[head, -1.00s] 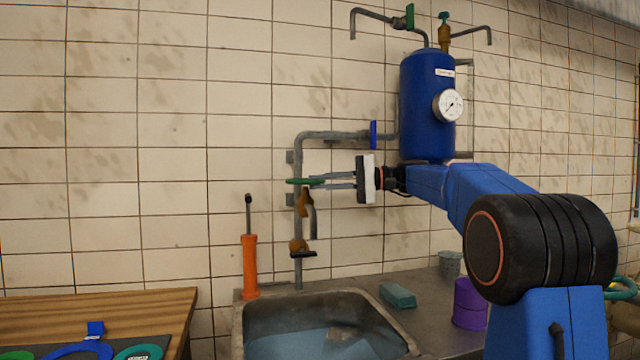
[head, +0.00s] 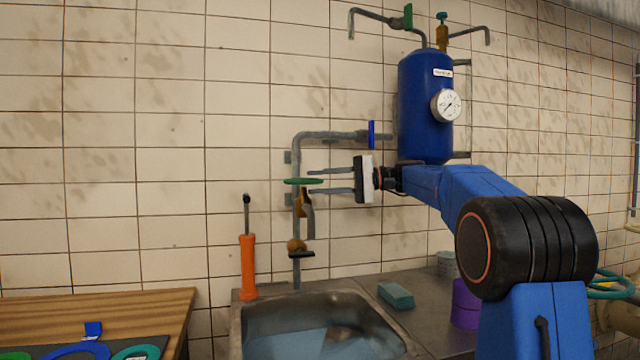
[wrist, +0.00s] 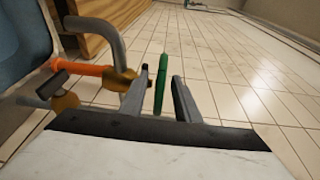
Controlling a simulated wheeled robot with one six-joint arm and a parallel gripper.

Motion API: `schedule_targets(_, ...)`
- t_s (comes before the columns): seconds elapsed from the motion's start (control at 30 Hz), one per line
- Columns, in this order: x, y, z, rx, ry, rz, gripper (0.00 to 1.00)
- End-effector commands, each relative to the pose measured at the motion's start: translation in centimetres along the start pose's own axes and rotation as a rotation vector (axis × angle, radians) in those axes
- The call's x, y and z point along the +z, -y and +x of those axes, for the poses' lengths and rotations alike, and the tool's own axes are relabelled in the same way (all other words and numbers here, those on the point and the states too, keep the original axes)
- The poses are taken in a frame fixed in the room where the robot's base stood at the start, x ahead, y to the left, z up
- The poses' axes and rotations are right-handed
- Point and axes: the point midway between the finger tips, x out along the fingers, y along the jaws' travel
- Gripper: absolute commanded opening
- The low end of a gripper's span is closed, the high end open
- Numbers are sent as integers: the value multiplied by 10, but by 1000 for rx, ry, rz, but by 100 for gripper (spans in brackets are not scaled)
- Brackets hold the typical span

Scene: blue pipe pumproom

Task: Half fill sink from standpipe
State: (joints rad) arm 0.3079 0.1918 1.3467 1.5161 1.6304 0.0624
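The standpipe (head: 297,150) is a grey pipe on the tiled wall with a green handwheel (head: 303,181) on a brass valve (head: 301,203). A grey spout (head: 310,222) bends down from it; I see no stream below it. The metal sink (head: 238,325) stands underneath, with a flat bluish water surface (head: 300,344) in it; its depth is hard to tell. My gripper (head: 312,181) is open at the wheel's right edge, one finger above and one below it. In the wrist view the green wheel (wrist: 161,85) shows edge-on between the spread fingers, apart from both.
A lower brass tap (head: 297,245) with a black lever sits on the same pipe. An orange hand pump (head: 248,268) stands at the sink's back left. A teal block (head: 396,296) and purple cylinder (head: 466,304) lie right. A blue handle (head: 372,134) and blue tank (head: 425,105) are above.

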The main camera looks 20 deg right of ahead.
Motion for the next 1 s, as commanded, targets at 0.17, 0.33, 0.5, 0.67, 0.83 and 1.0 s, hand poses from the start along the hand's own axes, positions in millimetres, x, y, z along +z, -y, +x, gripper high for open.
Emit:
schedule_targets(0.17, 0, 0, -8, 0, -1, 0, 29)
schedule_targets(0.33, -1, 0, -34, 0, -3, 0, 29)
schedule_targets(0.5, -1, 0, -68, 0, -4, 0, 29)
schedule_targets(0.67, -1, -1, -95, 0, -2, 1, 29)
schedule_targets(0.83, -1, 0, -113, 0, -1, 0, 29)
schedule_targets(1.0, 0, 0, -120, 0, 0, 0, 29)
